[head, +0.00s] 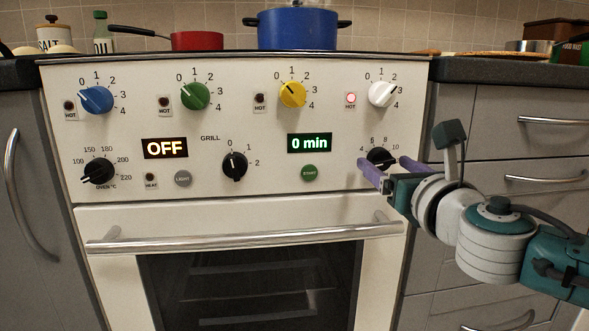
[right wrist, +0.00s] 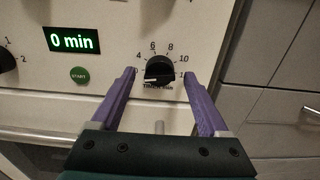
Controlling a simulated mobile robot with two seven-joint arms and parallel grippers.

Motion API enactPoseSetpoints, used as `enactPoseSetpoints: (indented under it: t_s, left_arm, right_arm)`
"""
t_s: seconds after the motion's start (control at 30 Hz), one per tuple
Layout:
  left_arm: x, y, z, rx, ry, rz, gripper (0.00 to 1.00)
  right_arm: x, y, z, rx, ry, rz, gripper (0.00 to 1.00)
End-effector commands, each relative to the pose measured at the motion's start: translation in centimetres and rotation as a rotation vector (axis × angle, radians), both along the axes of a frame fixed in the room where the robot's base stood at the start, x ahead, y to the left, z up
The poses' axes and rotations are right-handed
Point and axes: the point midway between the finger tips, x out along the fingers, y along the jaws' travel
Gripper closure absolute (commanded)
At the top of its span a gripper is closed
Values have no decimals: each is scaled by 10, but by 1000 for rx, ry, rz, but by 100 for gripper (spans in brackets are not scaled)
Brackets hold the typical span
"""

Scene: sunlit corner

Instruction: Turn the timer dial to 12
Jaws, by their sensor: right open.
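The timer dial (head: 379,156) is a black round knob at the lower right of the white stove panel. In the right wrist view the dial (right wrist: 159,69) shows a white mark toward its lower left, near the low end of the scale. The green timer display (head: 309,143) reads "0 min". My right gripper (head: 388,168) is open, its two purple fingers pointing at the panel. In the right wrist view the fingertips stand on the left and right of the dial; contact with it cannot be told. The number 12 is partly hidden by the right finger. My left gripper is not in view.
A green START button (head: 309,172) and a black grill knob (head: 234,165) are left of the timer dial. The white burner knob (head: 381,94) is above it. The oven handle (head: 245,236) juts out below. Grey drawers (head: 520,150) stand at the right.

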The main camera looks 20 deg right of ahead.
Motion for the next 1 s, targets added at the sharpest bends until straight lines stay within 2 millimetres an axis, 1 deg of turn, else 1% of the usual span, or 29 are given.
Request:
enactPoseSetpoints:
  t_s: [0.03,0.13,0.4,1.0]
  left_arm:
    - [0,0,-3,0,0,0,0]
    - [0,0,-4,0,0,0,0]
    - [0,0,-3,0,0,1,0]
    - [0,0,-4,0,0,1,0]
  right_arm:
    - [4,-1,-1,1,-1,0,22]
    - [8,-1,0,1,0,1,22]
    - [9,-2,0,1,0,1,22]
    - [9,-2,0,1,0,1,89]
